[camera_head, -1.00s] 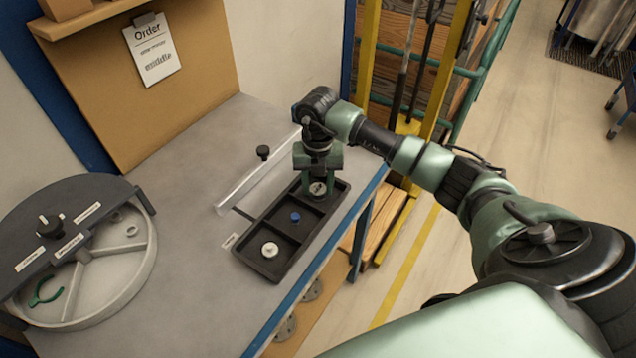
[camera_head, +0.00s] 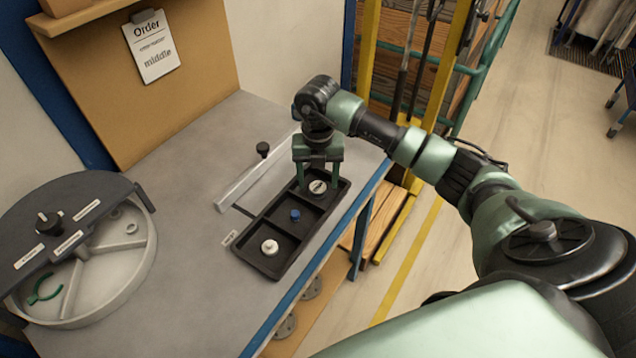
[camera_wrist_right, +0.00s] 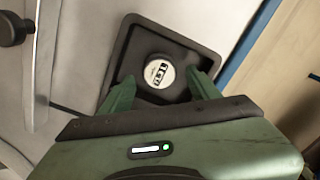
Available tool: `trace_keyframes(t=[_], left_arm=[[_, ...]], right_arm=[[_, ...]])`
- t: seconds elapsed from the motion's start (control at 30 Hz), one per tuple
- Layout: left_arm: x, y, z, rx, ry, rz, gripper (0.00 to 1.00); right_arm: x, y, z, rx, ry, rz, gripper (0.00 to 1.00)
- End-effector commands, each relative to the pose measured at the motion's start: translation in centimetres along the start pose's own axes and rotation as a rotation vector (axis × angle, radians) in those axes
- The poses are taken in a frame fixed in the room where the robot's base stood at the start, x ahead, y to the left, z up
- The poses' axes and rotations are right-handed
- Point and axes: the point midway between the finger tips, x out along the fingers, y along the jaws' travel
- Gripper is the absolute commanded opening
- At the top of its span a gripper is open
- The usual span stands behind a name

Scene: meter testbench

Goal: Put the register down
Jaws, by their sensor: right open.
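The register (camera_head: 317,187) is a small round piece with a pale face and dark digit window. It lies in the far compartment of the black three-part tray (camera_head: 262,224). It also shows in the right wrist view (camera_wrist_right: 159,72), face up on the tray floor. My right gripper (camera_head: 318,182) is open just above it, and its green fingers (camera_wrist_right: 160,88) stand apart on either side of the near edge of the register without gripping it. A blue piece (camera_head: 295,215) sits in the middle compartment and a white piece (camera_head: 269,247) in the near one. My left gripper is not in view.
A round grey tray (camera_head: 122,285) with a dark cover and a green clip (camera_head: 45,289) stands at the left. A clear bar (camera_head: 245,184) with a black knob lies beside the black tray. An order sheet (camera_head: 151,46) reading "middle" hangs behind. The table middle is clear.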

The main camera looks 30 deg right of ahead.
Motion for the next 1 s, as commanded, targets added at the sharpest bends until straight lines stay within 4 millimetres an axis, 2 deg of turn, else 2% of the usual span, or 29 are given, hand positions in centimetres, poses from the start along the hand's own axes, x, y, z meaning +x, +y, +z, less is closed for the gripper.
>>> trace_keyframes(t=[0.3, 0.5, 0.67, 1.0], left_arm=[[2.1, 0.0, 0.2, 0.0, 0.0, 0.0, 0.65], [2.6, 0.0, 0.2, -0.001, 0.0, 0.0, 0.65], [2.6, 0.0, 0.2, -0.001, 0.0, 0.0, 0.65], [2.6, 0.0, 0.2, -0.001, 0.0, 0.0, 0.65]], right_arm=[[-6.7, 0.1, 0.1, 0.0, -0.006, 0.003, 0.62], [-9.5, 0.0, 0.1, 0.0, -0.003, 0.002, 0.62], [-10.3, 0.0, 0.0, 0.0, -0.001, 0.0, 0.62], [-10.3, 0.0, 0.0, 0.0, 0.0, 0.0, 0.62]])
